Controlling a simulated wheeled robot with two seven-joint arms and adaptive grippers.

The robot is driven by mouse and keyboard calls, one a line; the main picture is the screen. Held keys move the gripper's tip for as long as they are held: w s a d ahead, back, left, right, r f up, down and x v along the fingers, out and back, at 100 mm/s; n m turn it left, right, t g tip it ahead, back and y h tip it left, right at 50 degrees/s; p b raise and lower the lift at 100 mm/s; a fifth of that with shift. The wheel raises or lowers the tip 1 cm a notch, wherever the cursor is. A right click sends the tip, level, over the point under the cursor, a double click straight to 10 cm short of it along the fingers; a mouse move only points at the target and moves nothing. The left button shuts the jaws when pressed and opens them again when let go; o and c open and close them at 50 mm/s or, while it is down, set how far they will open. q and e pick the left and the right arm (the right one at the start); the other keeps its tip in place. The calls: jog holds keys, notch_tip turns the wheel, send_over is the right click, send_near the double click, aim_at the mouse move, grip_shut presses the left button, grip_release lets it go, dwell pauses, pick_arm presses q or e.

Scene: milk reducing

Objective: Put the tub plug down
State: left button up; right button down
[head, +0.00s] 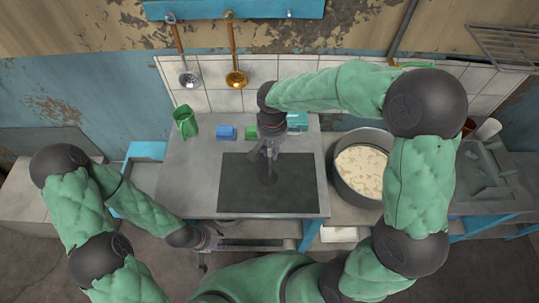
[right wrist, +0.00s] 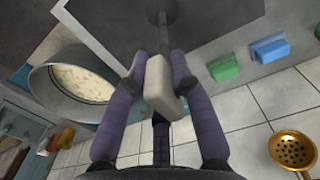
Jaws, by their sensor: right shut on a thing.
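The tub plug has a pale block handle (right wrist: 160,88), a thin rod and a dark round disc, seen in the right wrist view. My right gripper (head: 270,150) is shut on the handle, one finger on each side. The rod and disc (head: 270,177) show against the dark sunken tub (head: 235,198) in the head view. I cannot tell whether the disc touches the tub's bottom. My left gripper (head: 205,240) is low at the front edge of the counter, away from the plug; its fingers are too small to judge.
A large pot (head: 340,188) of curdy white contents stands right of the tub. Two ladles, one golden (head: 235,78), hang on the wall. The counter left of the tub is clear.

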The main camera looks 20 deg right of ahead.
aim_at(270, 163)
jog(key=shift+w+a+f, duration=0.15)
jog(key=shift+w+f, duration=0.4)
jog(key=shift+f, duration=0.1)
notch_tip(270, 163, down, 3)
jog(key=shift+w+f+b, duration=0.1)
jog(key=shift+b, duration=0.25)
jog(key=shift+f, duration=0.2)
jog(key=c, duration=1.1)
grip_release()
jog(key=shift+r, duration=0.15)
